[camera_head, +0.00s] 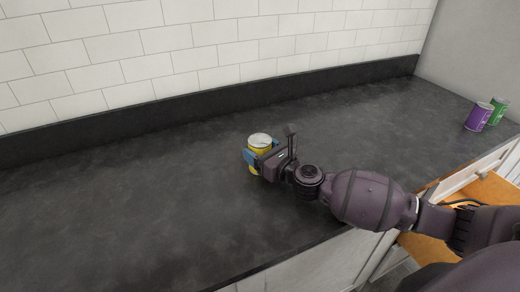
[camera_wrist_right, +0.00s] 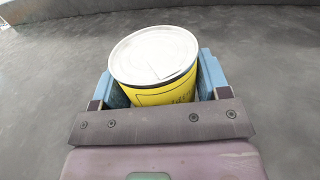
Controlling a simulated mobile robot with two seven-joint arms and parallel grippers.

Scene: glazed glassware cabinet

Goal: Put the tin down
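The tin (camera_head: 260,141) is yellow with a pale metal lid and is upright over the dark counter (camera_head: 150,190). My right gripper (camera_head: 257,158) is around it, with a blue finger on each side. In the right wrist view the tin (camera_wrist_right: 158,60) sits between the two blue fingers of the gripper (camera_wrist_right: 160,90), which look pressed to its sides. Its lower part is hidden by the gripper, so I cannot tell whether its base touches the counter. My left gripper is not in view.
A purple can (camera_head: 478,117) and a green can (camera_head: 497,111) stand at the far right of the counter. A white tiled wall (camera_head: 200,45) runs along the back. An open wooden drawer (camera_head: 490,192) is at the lower right. The counter's left and middle are clear.

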